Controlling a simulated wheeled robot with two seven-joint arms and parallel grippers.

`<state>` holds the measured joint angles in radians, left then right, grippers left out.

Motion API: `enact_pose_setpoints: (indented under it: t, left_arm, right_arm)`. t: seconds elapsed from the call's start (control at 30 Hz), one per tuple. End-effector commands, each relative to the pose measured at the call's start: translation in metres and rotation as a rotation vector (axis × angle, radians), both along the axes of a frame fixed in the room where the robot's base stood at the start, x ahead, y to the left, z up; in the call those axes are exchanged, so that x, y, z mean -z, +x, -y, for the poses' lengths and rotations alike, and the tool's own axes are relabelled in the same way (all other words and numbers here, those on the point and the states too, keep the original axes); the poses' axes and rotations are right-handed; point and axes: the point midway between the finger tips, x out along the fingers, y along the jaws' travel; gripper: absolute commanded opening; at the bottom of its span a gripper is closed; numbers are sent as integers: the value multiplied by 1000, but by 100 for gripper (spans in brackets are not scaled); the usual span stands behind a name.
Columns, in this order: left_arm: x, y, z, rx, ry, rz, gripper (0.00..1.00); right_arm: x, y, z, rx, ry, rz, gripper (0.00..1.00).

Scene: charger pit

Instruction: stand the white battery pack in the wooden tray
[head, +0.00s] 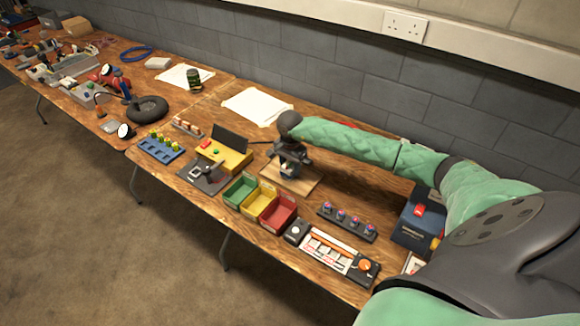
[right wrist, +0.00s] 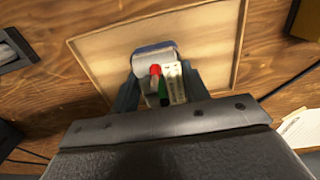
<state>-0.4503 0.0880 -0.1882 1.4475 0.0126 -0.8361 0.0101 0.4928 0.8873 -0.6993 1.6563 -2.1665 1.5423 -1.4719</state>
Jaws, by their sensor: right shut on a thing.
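My right gripper (head: 289,163) is over the light wooden tray (head: 307,187), which lies flat on the table. Its fingers (right wrist: 158,84) are shut on the white battery pack (right wrist: 143,69), one on each side. The pack shows a blue far edge, and red, green and black parts on its near end. In the head view the gripper mostly hides the pack. The tray (right wrist: 95,58) fills the back of the right wrist view, around the pack. I cannot tell whether the pack touches the tray floor. My left gripper is not in view.
Green, yellow and red bins (head: 257,204) stand in front of the tray. A yellow box with a dark screen (head: 229,158) is to its left. A black strip with several knobs (head: 346,222) is to its right. A white sheet (head: 251,107) lies behind, near the wall.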

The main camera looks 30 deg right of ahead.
Motion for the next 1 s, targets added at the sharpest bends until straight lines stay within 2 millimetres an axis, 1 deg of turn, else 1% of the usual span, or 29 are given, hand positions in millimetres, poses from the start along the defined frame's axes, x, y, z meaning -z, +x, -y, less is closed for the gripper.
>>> enact_pose_setpoints:
  t: [1.0]
  left_arm:
    - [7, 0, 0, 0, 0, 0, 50]
  right_arm:
    - [3, 0, 0, 0, 0, 1, 5]
